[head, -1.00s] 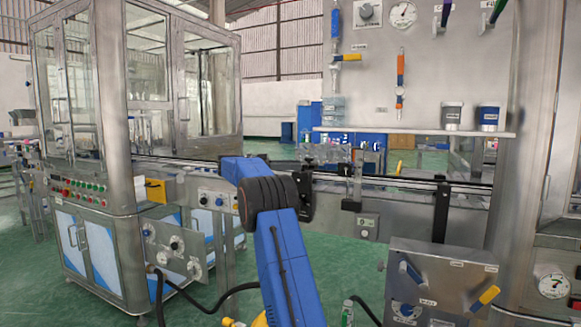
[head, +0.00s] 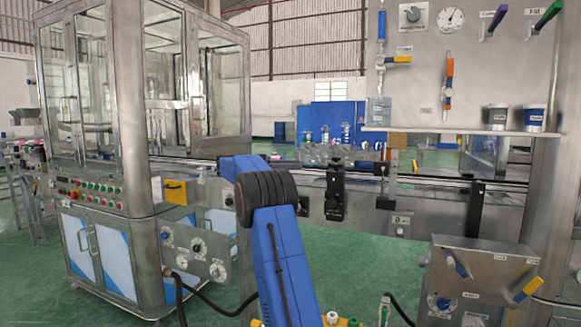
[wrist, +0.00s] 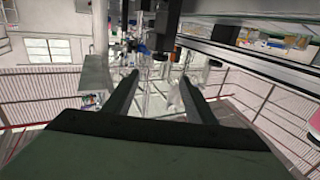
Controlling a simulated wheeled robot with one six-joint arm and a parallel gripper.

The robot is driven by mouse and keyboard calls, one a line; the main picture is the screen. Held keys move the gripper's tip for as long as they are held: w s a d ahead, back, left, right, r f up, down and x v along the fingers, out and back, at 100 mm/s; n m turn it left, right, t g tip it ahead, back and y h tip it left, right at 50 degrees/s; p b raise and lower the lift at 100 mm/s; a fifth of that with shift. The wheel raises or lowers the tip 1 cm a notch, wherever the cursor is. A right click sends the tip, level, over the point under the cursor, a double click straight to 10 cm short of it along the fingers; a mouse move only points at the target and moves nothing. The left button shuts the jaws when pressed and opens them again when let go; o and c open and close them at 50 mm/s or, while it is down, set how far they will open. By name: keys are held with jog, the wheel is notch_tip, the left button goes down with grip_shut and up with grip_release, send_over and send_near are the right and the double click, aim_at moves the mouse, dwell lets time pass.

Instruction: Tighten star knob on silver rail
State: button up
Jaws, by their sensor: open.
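The silver rail (head: 440,183) runs across the middle of the head view, along the conveyor's front. A black bracket (head: 335,195) and a smaller black block (head: 386,202) are fixed along it. I cannot tell which dark part is the star knob; it is too small to make out. My gripper (wrist: 158,88) is open and empty in the wrist view, its two dark fingers apart. Blurred dark fittings show beyond the fingertips, with no contact visible. In the head view my blue arm reaches toward the conveyor and the gripper is hidden.
A glass-walled machine cabinet (head: 150,100) with a button panel stands at left. Clear bottles (head: 330,150) stand behind the rail. A gauge panel (head: 470,70) and a metal control box (head: 480,280) are at right. The green floor (head: 370,255) is open between them.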

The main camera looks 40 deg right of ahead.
aim_at(336, 167)
jog(key=x, duration=2.1)
jog(key=shift+f, duration=0.1)
jog(key=c, duration=1)
